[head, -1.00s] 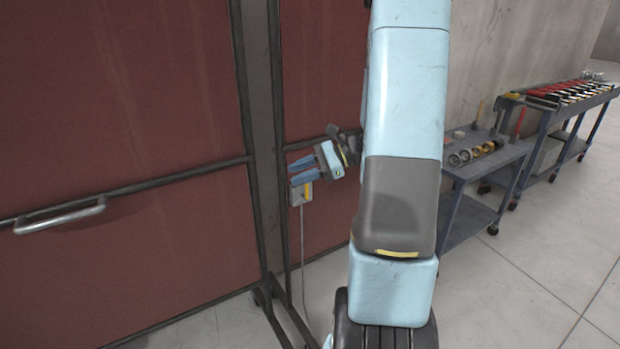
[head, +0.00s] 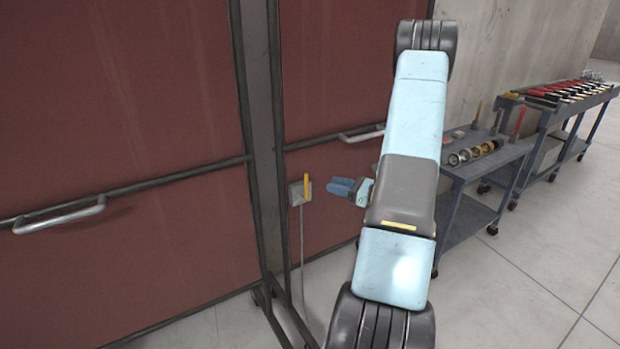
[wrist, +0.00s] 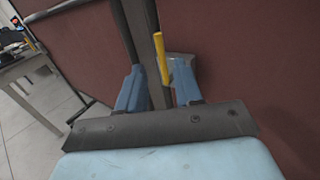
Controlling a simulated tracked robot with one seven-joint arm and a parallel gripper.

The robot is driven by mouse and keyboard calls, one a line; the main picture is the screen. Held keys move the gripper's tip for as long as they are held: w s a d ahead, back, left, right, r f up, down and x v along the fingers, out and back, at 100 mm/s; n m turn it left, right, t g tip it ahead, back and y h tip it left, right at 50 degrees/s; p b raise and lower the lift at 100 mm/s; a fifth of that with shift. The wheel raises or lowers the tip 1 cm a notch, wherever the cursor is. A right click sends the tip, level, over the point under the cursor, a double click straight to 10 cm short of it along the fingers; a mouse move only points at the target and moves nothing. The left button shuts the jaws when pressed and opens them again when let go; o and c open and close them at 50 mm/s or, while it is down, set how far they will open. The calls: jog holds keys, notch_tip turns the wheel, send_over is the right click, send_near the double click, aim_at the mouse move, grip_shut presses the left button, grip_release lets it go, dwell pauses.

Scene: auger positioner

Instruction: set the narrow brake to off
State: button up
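The brake is a small pale box (head: 294,195) with a yellow lever (head: 307,188), fixed to the red panel beside the dark upright post. The lever stands about upright in the head view. My gripper (head: 341,188) is to the right of the lever in that view, with visible space between them. In the wrist view my gripper (wrist: 160,90) shows two blue fingers spread apart with nothing held. The yellow lever (wrist: 161,58) appears between the fingertips there, beyond them. The box (wrist: 182,68) is partly hidden behind the right finger.
Red panels with dark frames fill the left. Metal handles stick out at the left (head: 60,217) and beside my arm (head: 362,133). A cord (head: 301,245) hangs below the box. A grey cart (head: 480,175) with rings and tools stands at the right, with another cart behind. Bare floor lies at the right.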

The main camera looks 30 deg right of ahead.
send_over(306, 197)
jog(key=shift+w+d, duration=0.2)
jog(key=shift+w, duration=0.15)
grip_shut()
dwell(0.3)
